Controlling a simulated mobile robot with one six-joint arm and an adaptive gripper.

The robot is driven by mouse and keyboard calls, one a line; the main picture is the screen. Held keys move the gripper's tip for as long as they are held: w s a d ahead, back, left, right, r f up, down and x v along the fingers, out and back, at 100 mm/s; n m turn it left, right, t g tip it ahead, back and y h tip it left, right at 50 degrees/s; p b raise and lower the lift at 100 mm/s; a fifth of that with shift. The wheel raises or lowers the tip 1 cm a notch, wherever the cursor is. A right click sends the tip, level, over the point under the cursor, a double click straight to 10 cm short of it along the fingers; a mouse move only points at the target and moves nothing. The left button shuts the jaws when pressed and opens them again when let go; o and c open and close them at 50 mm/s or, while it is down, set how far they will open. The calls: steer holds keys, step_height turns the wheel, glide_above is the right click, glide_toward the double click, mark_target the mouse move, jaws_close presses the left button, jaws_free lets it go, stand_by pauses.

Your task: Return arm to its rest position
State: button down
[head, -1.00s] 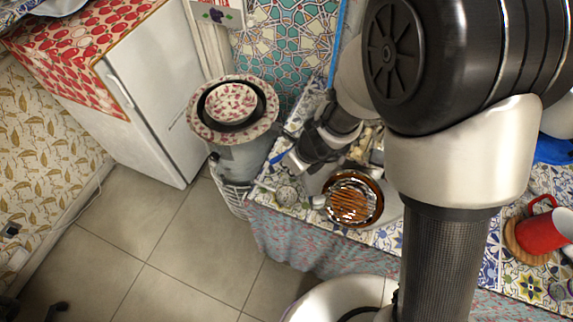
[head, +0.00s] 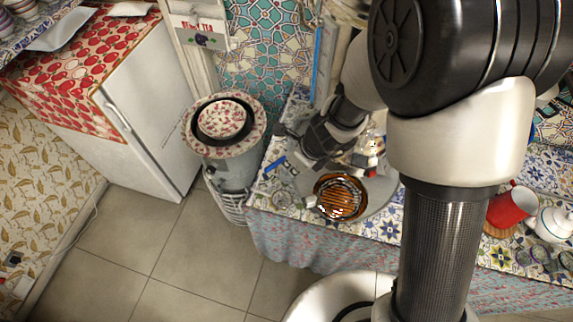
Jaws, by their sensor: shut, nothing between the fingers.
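My arm crosses the right half of the head view and bends down toward the tiled counter (head: 387,233). My gripper (head: 291,145) is at the end of the dark wrist, above the counter's left part. It is shut with nothing held, and its fingertips are small and hard to make out. An amber ribbed vessel (head: 340,197) stands on a round grey tray (head: 378,197), below and right of my gripper, apart from it. My upper arm hides much of the counter behind it.
A metal can (head: 235,170) topped with patterned bowls (head: 222,119) stands left of the counter. A white fridge (head: 152,108) is farther left. A red mug (head: 511,206) and a white teapot (head: 553,224) stand at right. The floor (head: 190,265) is clear at lower left.

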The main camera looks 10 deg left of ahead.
steer(key=shift+d+r, duration=0.1)
steer(key=shift+r, duration=0.15)
steer(key=s+d+r+n+t+b, duration=0.1)
steer(key=s+d+r+n, duration=0.15)
steer(key=r+n, duration=0.45)
steer(key=s+d+r+n+b, duration=0.15)
steer(key=d+r+n, duration=0.3)
steer(key=r, duration=0.45)
steer(key=s+d+r+n+t+h, duration=0.1)
steer(key=s+d+r+n+h, duration=0.3)
steer(key=s+d+n, duration=0.8)
step_height(320, 180, up, 2)
steer(key=shift+s+d+t, duration=0.3)
steer(key=shift+s+d, duration=0.2)
steer(key=shift+d, duration=0.7)
